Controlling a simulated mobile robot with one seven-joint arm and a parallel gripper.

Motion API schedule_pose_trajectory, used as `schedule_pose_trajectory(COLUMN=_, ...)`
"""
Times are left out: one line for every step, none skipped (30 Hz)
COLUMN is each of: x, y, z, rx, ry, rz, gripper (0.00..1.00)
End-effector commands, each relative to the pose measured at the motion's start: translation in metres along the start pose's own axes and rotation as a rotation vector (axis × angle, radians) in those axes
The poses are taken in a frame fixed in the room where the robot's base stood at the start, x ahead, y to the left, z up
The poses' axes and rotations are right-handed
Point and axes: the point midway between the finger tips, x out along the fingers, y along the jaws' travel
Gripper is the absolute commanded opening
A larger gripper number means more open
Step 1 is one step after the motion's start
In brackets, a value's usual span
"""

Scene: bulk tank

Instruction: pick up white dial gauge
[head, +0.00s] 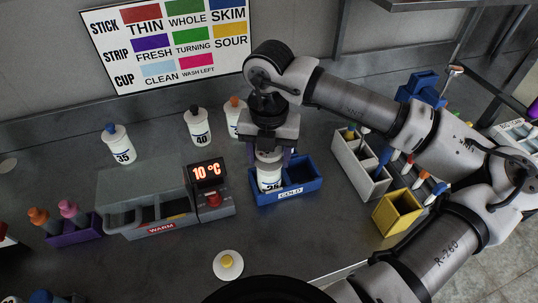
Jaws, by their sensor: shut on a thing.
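My gripper (271,157) points down over the blue tray marked COLD (308,187). It is shut on the top of a white bottle (269,179) whose label seems to read 25. The bottle is upright at the tray, its base partly hidden by the front wall; I cannot tell whether it touches the tray floor. A flat white round piece with a yellow middle (228,265) lies apart on the counter at the front. I cannot tell whether it is the white dial gauge; no dial face is readable.
Left of the gripper stands a grey WARM bath (150,219) with a red 10 °C display (208,171). White bottles (119,147) stand behind. A white bin (355,170) and a yellow box (397,211) are on the right. The front counter is mostly clear.

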Motion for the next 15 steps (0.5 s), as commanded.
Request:
schedule_pose_trajectory(x=0.000, y=0.000, z=0.000, rx=0.000, ry=0.000, rz=0.000, gripper=0.28)
schedule_pose_trajectory(x=0.000, y=0.000, z=0.000, rx=0.000, ry=0.000, rz=0.000, gripper=0.28)
schedule_pose_trajectory(x=0.000, y=0.000, z=0.000, rx=0.000, ry=0.000, rz=0.000, gripper=0.28)
schedule_pose_trajectory(x=-0.001, y=0.000, z=0.000, rx=0.000, ry=0.000, rz=0.000, gripper=0.28)
schedule_pose_trajectory(x=-0.001, y=0.000, z=0.000, rx=0.000, ry=-0.001, rz=0.000, gripper=0.28)
schedule_pose_trajectory(x=-0.002, y=0.000, z=0.000, rx=0.000, ry=-0.001, rz=0.000, gripper=0.28)
schedule_pose_trajectory(x=-0.003, y=0.000, z=0.000, rx=0.000, ry=-0.001, rz=0.000, gripper=0.28)
schedule_pose_trajectory(x=-0.005, y=0.000, z=0.001, rx=0.001, ry=-0.002, rz=-0.001, gripper=0.28)
schedule_pose_trajectory(x=-0.007, y=0.000, z=0.001, rx=0.001, ry=-0.002, rz=-0.001, gripper=0.28)
schedule_pose_trajectory(x=-0.010, y=0.000, z=0.001, rx=0.001, ry=-0.002, rz=-0.002, gripper=0.28)
schedule_pose_trajectory(x=-0.013, y=0.000, z=0.001, rx=0.001, ry=-0.002, rz=-0.002, gripper=0.28)
schedule_pose_trajectory(x=-0.018, y=-0.001, z=0.001, rx=0.001, ry=-0.004, rz=-0.003, gripper=0.28)
schedule_pose_trajectory(x=-0.023, y=0.000, z=0.001, rx=0.002, ry=-0.003, rz=-0.002, gripper=0.28)
schedule_pose_trajectory(x=-0.028, y=0.000, z=0.001, rx=0.001, ry=-0.004, rz=-0.002, gripper=0.28)
schedule_pose_trajectory(x=-0.036, y=0.000, z=0.001, rx=0.002, ry=-0.005, rz=-0.002, gripper=0.28)
